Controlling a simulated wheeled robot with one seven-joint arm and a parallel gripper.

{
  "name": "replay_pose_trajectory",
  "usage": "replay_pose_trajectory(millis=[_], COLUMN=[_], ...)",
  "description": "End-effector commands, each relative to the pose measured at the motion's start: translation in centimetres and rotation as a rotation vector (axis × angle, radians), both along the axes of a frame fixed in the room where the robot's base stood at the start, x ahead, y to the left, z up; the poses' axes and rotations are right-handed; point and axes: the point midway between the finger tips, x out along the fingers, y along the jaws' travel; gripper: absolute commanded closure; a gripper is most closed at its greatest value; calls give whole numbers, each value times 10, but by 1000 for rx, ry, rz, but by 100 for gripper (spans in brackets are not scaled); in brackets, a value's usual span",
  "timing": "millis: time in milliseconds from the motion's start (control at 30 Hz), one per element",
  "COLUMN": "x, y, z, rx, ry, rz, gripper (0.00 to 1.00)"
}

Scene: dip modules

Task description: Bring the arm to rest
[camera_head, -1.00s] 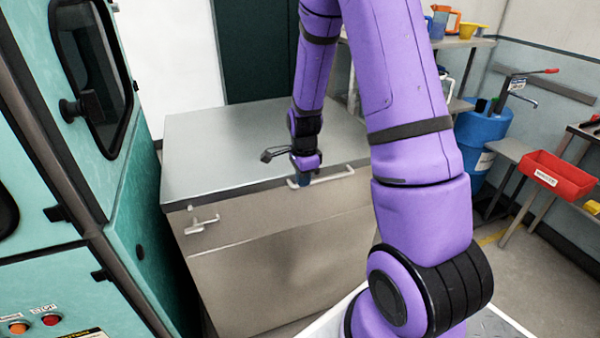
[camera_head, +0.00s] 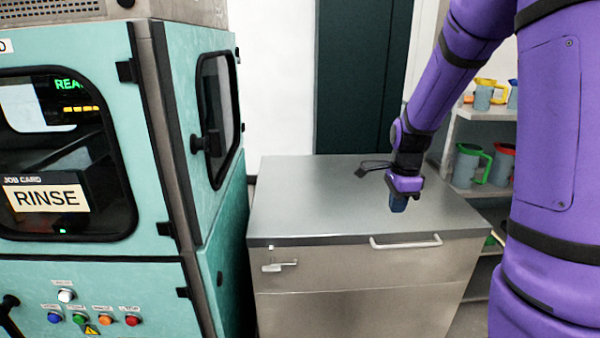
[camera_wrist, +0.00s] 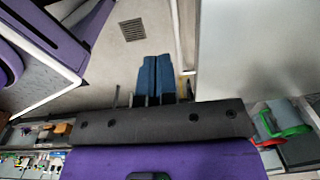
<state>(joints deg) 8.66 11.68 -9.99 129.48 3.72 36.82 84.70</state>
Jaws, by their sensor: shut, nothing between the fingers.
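My purple arm reaches in from the right in the head view. My gripper (camera_head: 398,203) points down in front of the steel cabinet top, near its right part. In the wrist view its two blue fingers (camera_wrist: 156,75) lie side by side, closed together with nothing between them. The floor shows beyond the fingertips in that view.
A teal machine (camera_head: 215,255) with a RINSE card stands at left. Shelves (camera_head: 480,115) with colored jugs stand behind my arm. In the wrist view, grey floor (camera_wrist: 120,55) is open.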

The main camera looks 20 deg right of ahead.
Motion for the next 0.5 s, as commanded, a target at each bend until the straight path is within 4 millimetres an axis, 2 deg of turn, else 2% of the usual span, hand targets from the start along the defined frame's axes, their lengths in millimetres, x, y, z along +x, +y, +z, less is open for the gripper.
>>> replay_pose_trajectory(millis=[167, 367, 500], x=[-2, -20, -41], y=[4, 28, 49], z=[8, 51, 85], rx=[-1, -15, -41], ry=[-12, -73, -125], rz=[40, 280, 509], gripper=[100, 100, 100])
